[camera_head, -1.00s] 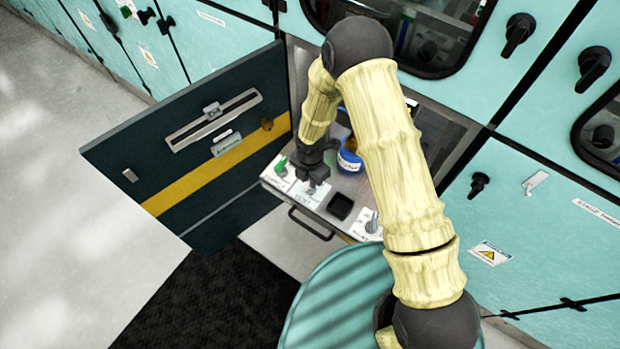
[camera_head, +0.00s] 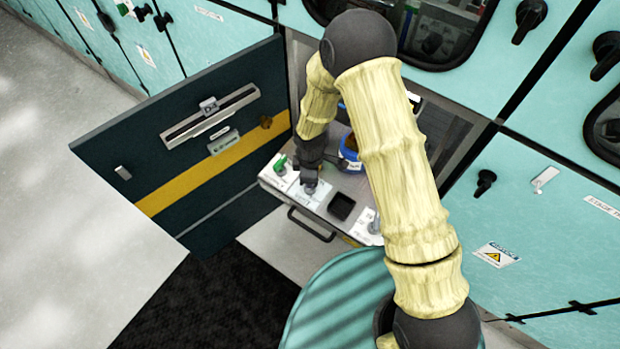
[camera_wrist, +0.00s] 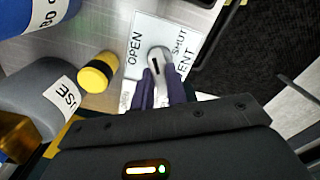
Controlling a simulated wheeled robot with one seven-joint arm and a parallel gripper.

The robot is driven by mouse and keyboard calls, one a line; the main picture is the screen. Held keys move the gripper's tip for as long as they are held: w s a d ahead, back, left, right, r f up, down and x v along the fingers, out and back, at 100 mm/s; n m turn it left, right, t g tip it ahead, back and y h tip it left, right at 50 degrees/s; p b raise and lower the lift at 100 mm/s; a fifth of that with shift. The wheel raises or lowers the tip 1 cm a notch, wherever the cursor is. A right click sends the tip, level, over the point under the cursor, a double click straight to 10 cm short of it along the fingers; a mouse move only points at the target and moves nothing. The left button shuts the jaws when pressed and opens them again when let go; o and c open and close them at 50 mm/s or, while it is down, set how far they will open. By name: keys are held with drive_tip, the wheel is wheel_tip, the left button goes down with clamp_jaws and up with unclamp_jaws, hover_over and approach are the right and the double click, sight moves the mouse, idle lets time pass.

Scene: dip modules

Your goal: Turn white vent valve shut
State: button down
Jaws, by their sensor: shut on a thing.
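The white vent valve (camera_wrist: 158,56) shows in the wrist view on a white plate (camera_wrist: 146,24) marked OPEN to its left and SHUT to its right. Part of the word VENT shows below SHUT. My gripper (camera_wrist: 163,80) has its two dark fingers on either side of the valve's handle and is shut on it. The lower part of the handle is hidden between the fingers. In the head view my gripper (camera_head: 309,184) reaches down onto the plate at the front of the bench shelf, and hides most of the valve.
A green valve (camera_head: 280,164) stands left of my gripper, and a black square tray (camera_head: 341,206) lies right of it. A blue container (camera_head: 350,146) stands behind. In the wrist view a yellow-capped object (camera_wrist: 98,72) and a grey bottle (camera_wrist: 50,92) are close by. An open dark door (camera_head: 190,150) stands left.

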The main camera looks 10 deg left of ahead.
drive_tip(key=m+b, duration=0.1)
drive_tip(key=m, duration=0.5)
drive_tip(key=shift+r, duration=0.1)
idle(0.4)
drive_tip(key=c, duration=1.4)
unclamp_jaws()
wheel_tip(320, 180, up, 17)
drive_tip(key=shift+r, duration=0.15)
